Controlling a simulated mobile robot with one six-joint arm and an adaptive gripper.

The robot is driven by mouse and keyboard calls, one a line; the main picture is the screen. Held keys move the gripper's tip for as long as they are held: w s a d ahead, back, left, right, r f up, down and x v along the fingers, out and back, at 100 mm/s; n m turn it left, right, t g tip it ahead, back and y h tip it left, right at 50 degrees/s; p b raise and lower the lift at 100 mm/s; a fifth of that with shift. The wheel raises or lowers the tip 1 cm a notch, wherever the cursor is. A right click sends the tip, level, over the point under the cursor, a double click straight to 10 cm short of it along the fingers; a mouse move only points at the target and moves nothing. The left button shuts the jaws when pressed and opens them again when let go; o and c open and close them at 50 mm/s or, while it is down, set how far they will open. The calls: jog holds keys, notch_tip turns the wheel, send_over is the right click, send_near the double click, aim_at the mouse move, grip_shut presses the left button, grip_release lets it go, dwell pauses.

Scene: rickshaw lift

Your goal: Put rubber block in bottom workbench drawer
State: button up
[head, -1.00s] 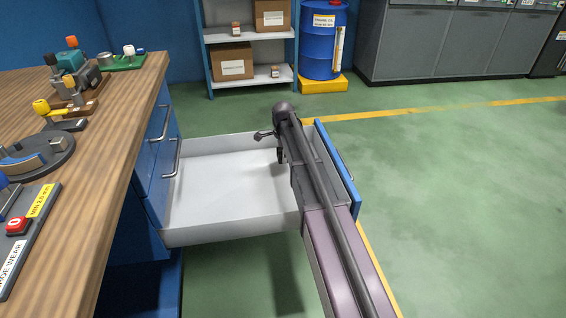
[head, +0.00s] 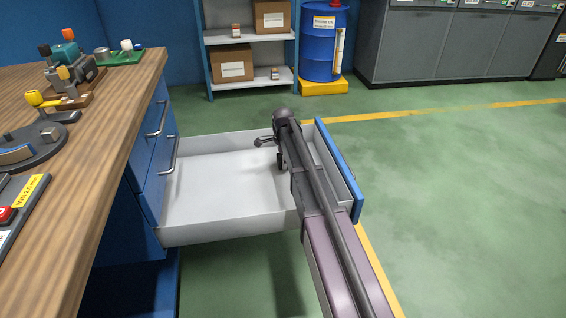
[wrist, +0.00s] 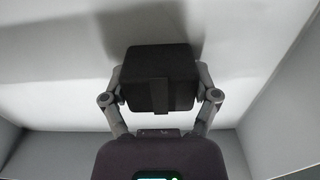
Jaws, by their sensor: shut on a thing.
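The rubber block is a black block (wrist: 158,90) in the wrist view, held between the two fingers of my gripper (wrist: 160,76). The open workbench drawer (head: 210,236) is a light grey tray with a blue front, pulled out from the bench side below other drawer fronts. In the head view my gripper (head: 273,146) is over the drawer's inside, near its front end. My arm covers part of the drawer, and the block cannot be made out clearly there. In the wrist view pale drawer floor and walls surround the block. I cannot tell if it touches the floor.
The wooden workbench top (head: 105,130) at left carries several fixtures and tools. A shelf with boxes (head: 231,64), a blue drum (head: 322,50) and grey cabinets (head: 440,45) stand at the back. The green floor at right is clear.

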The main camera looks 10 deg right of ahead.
jog(key=shift+f, duration=0.15)
jog(key=o, duration=1)
jog(key=shift+o, duration=0.2)
notch_tip(320, 180, up, 12)
jog(key=p, duration=1.2)
jog(key=shift+r, duration=0.2)
jog(key=shift+s, duration=0.1)
